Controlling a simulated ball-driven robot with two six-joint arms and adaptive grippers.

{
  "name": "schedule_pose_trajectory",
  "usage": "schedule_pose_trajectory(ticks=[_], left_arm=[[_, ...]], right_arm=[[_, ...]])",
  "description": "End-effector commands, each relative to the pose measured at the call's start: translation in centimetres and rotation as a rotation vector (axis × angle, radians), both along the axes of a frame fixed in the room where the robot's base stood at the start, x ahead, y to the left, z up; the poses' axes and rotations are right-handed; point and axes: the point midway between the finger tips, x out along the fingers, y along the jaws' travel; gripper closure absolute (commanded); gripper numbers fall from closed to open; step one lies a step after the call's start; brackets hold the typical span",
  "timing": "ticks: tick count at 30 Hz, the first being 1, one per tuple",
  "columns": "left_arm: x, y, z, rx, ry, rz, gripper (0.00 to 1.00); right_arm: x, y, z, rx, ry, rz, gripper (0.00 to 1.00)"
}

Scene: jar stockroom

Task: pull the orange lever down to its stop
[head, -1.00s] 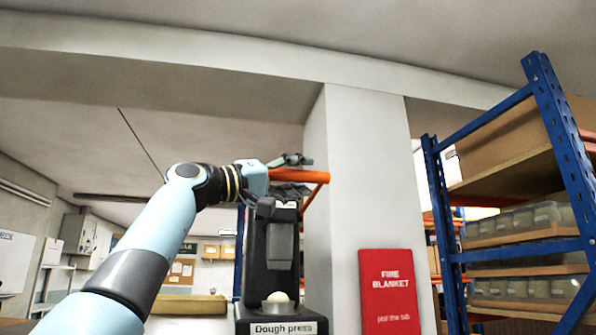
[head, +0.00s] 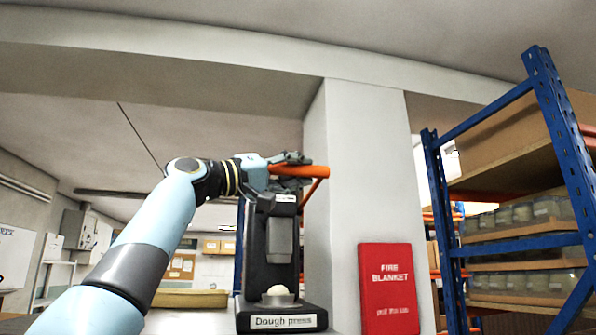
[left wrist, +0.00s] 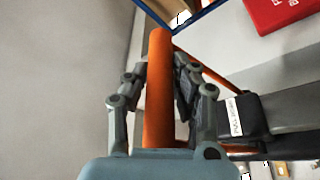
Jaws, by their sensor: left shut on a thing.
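The orange lever (head: 315,172) is on a black dough press (head: 255,240). Its handle lies about level near the top of the press, with a thinner orange arm slanting down from its right end. My left gripper (head: 289,171) is shut on the handle, with fingers above and below it in the head view. In the left wrist view, the fingers (left wrist: 160,85) lie on both sides of the orange handle (left wrist: 158,120), which extends past them. My right gripper is not in view.
A pale ball (head: 277,290) sits in a cup on the press base. A pale pillar (head: 365,170) with a red fire blanket box (head: 389,289) stands behind to the right. Blue shelving (head: 556,150) with jars is at far right. Open room shows at the left.

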Motion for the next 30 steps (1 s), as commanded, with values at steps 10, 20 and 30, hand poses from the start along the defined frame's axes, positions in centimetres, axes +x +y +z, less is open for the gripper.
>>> schedule_pose_trajectory(ticks=[10, 20, 30], left_arm=[[-0.1, 0.0, -4.7, 0.047, -0.141, 0.001, 1.00], [0.6, 0.2, -9.8, 0.113, -0.346, 0.001, 1.00], [1.9, 0.6, -13.2, 0.113, -0.340, 0.001, 1.00]], right_arm=[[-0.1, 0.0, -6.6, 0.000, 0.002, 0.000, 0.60], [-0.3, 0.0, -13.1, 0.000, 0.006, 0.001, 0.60], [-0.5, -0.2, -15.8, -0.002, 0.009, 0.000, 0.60]])
